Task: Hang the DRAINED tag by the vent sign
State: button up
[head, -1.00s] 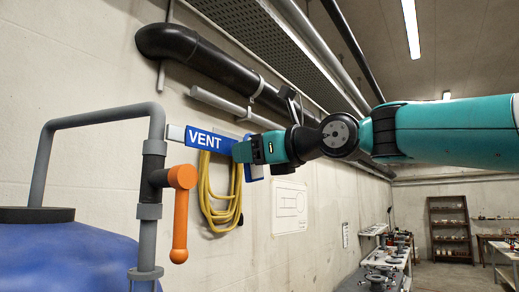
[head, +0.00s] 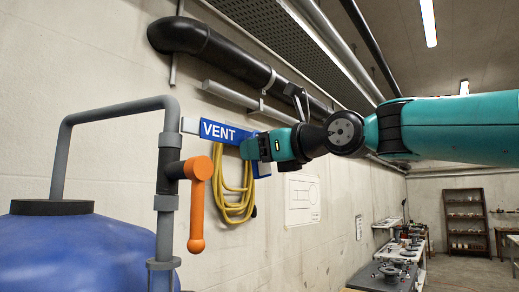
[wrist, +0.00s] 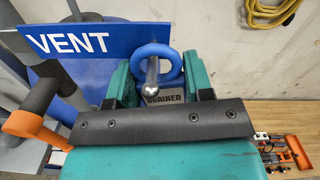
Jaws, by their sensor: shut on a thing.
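The blue VENT sign (head: 218,131) stands out by the wall, beside the grey pipe with the orange handle. It also shows in the wrist view (wrist: 75,43). My gripper (head: 252,149) is at the sign's right end. The tag's blue ring (wrist: 168,51) rises above the fingers. A metal peg with a ball end (wrist: 152,88) appears within the ring's opening; whether the ring rests on it I cannot tell.
An orange valve handle (head: 197,205) and grey pipe (head: 165,190) stand left of my gripper, above a blue tank (head: 80,250). A yellow hose coil (head: 235,200) hangs on the wall behind. A black pipe (head: 215,45) runs overhead.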

jog(key=o, duration=1)
jog(key=shift+b+v, duration=0.65)
jog(key=shift+v, duration=8.05)
jog(key=shift+d, duration=0.1)
jog(key=shift+p+v, duration=0.6)
jog(key=shift+v, duration=1.85)
jog(key=shift+f, duration=0.1)
